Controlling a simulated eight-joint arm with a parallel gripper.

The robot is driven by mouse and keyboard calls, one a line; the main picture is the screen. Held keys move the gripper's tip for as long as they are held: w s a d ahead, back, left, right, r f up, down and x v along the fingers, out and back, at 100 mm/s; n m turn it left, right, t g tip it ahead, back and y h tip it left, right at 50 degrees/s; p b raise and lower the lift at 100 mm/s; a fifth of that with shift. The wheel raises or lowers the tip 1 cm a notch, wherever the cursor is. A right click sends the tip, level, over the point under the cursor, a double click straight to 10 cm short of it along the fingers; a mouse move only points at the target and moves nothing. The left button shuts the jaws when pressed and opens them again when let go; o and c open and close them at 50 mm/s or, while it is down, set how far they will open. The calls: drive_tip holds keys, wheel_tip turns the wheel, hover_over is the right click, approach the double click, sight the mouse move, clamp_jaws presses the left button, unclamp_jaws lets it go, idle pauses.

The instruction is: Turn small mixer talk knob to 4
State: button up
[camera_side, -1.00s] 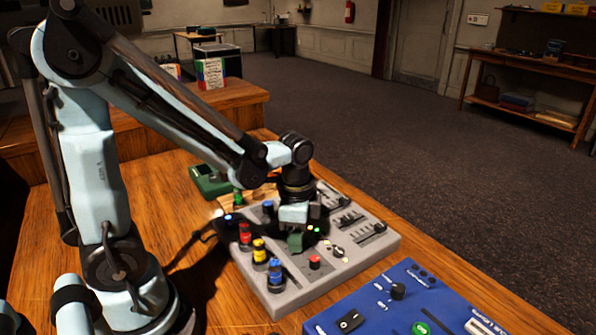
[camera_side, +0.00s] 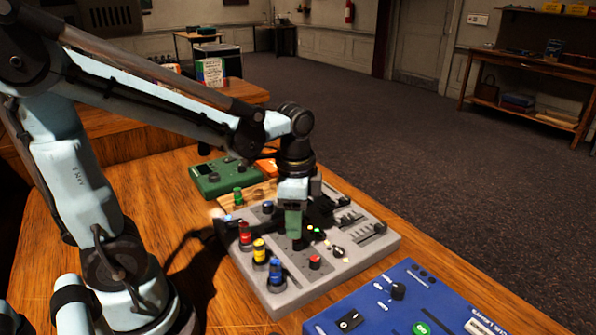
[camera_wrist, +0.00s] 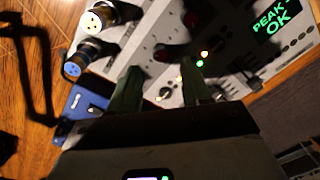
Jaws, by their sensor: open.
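A grey mixer panel (camera_side: 345,265) lies on the desk below my gripper (camera_side: 293,238). It carries red, yellow and blue knobs, small lights and sliders. In the wrist view, my gripper (camera_wrist: 162,88) is open, its two green fingers apart with nothing held between them. A small dark knob (camera_wrist: 161,53) on the panel shows beyond the gap between the fingers. A dark red knob (camera_wrist: 194,22) shows farther up. The label of the talk knob and its scale cannot be read, so I cannot tell which knob it is.
A blue control box (camera_side: 385,305) stands at the front right. A green box (camera_side: 222,178) sits behind the panel. In the wrist view, tall knobs with yellow (camera_wrist: 98,18) and blue (camera_wrist: 74,68) sides stand left of the fingers. A display (camera_wrist: 275,20) reads PEAK OK.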

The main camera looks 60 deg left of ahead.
sight(296, 243)
wheel_tip(296, 243, up, 7)
drive_tip(key=shift+d, duration=0.15)
drive_tip(key=shift+s, duration=0.1)
idle(0.4)
drive_tip(key=shift+s+d+f+n+t, duration=0.2)
drive_tip(key=shift+f+n+t, duration=0.25)
drive_tip(key=shift+n+t, duration=0.8)
drive_tip(key=shift+s+d+f+n+t, duration=0.1)
drive_tip(key=shift+d+f+n+t, duration=0.35)
drive_tip(key=shift+n+t, duration=0.85)
drive_tip(key=shift+s+d+f+n+t, duration=0.15)
drive_tip(key=shift+f+n+t, duration=0.35)
drive_tip(key=shift+n+t, duration=0.75)
drive_tip(key=shift+n+g, duration=0.3)
